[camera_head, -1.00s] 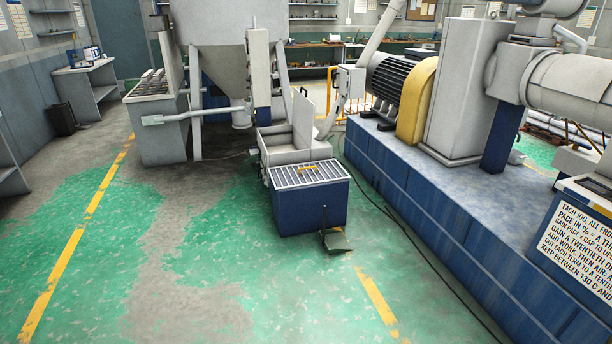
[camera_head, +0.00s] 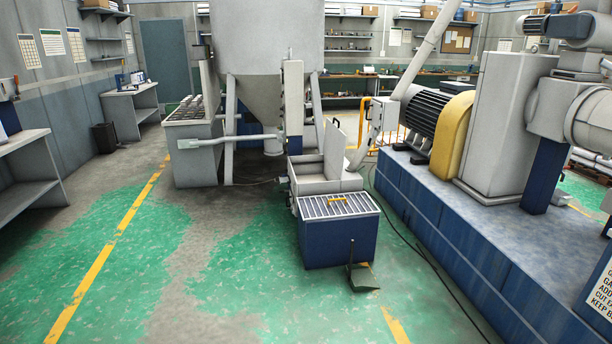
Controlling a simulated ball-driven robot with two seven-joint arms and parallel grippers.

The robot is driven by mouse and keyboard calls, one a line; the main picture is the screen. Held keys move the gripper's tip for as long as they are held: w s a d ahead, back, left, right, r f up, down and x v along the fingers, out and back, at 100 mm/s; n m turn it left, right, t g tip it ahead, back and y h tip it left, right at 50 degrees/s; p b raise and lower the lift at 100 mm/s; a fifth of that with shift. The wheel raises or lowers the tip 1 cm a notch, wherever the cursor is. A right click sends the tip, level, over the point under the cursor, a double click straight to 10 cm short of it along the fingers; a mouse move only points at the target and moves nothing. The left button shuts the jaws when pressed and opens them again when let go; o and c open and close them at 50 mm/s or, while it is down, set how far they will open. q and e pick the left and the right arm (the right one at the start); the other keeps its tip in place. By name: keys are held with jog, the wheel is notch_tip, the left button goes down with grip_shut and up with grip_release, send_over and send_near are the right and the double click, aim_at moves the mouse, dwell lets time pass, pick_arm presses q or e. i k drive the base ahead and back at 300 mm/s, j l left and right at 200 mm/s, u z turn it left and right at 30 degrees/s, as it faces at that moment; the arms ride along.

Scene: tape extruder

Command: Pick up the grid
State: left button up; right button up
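Neither of my grippers shows in the view.
A foot pedal (camera_head: 362,278) sits on the floor at the box's front right. The long blue machine base (camera_head: 470,215) runs along the right, with a dark cable beside it. The green and grey floor (camera_head: 190,260) in front and to the left is clear.

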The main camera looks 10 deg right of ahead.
aim_at(337, 202)
jog(key=i, duration=2)
jog(key=i+z, duration=0.1)
jog(key=i, duration=0.65)
jog(key=i+j+z, duration=0.1)
jog(key=i, duration=0.65)
jog(key=i+j, duration=0.25)
jog(key=i, duration=0.5)
jog(key=l+z, duration=0.05)
